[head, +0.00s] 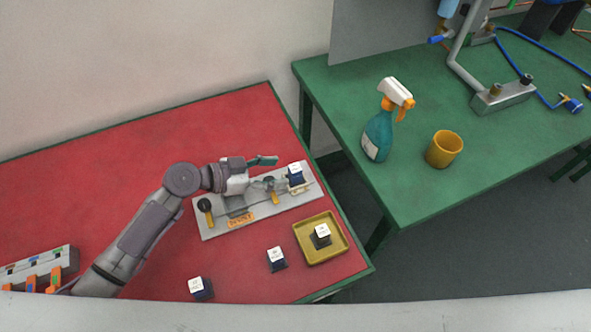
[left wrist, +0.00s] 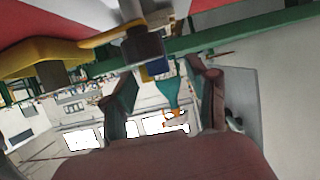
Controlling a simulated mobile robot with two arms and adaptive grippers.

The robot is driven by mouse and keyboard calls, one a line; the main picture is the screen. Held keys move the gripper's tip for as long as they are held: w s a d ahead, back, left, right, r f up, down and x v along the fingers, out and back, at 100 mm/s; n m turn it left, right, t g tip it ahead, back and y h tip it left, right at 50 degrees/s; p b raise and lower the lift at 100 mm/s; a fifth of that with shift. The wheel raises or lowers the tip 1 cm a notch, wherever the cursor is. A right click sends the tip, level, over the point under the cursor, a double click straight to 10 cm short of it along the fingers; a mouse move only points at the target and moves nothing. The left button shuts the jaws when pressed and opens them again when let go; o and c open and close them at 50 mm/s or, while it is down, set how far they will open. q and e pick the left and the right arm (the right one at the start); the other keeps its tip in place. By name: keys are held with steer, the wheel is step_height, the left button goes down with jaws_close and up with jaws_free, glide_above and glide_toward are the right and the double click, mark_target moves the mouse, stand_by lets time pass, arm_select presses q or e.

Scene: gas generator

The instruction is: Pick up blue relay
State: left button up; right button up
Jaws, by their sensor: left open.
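My left gripper (head: 272,177) is open over the grey metal fixture (head: 220,226), with its fingers pointing right. A relay (head: 295,174) with a white top and dark blue body stands at the fixture's right end, just ahead of the fingertips. In the left wrist view, the open fingers (left wrist: 165,98) show with a dark grey block with a blue part (left wrist: 155,68) beyond them; it appears to be that relay. No contact with the fingers is visible. My right gripper is not in view.
A relay (head: 322,236) sits in the yellow tray (head: 339,254). Two more relays (head: 276,258) (head: 200,288) stand on the red table (head: 110,155). A spray bottle (head: 378,135) and yellow cup (head: 444,150) stand on the green table (head: 440,205), across a gap.

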mark_target(292, 169)
arm_select(q)
steer(key=shift+w+d+r+p, duration=0.1)
steer(key=shift+w+d+p, duration=0.05)
steer(key=shift+d+p, duration=0.45)
steer(key=shift+w+d+r+p, duration=0.15)
steer(key=shift+d+p, duration=0.25)
steer(key=shift+d, duration=0.25)
steer(key=shift+p+x, duration=0.3)
steer(key=shift+x, duration=0.95)
steer(key=shift+w+d+f, duration=0.1)
steer(key=shift+d+f, duration=0.25)
steer(key=shift+f, duration=0.05)
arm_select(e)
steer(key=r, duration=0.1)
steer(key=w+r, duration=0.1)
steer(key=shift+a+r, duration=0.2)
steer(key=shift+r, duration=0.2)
arm_select(q)
steer(key=shift+a, duration=0.1)
steer(key=c, duration=0.3)
jaws_close()
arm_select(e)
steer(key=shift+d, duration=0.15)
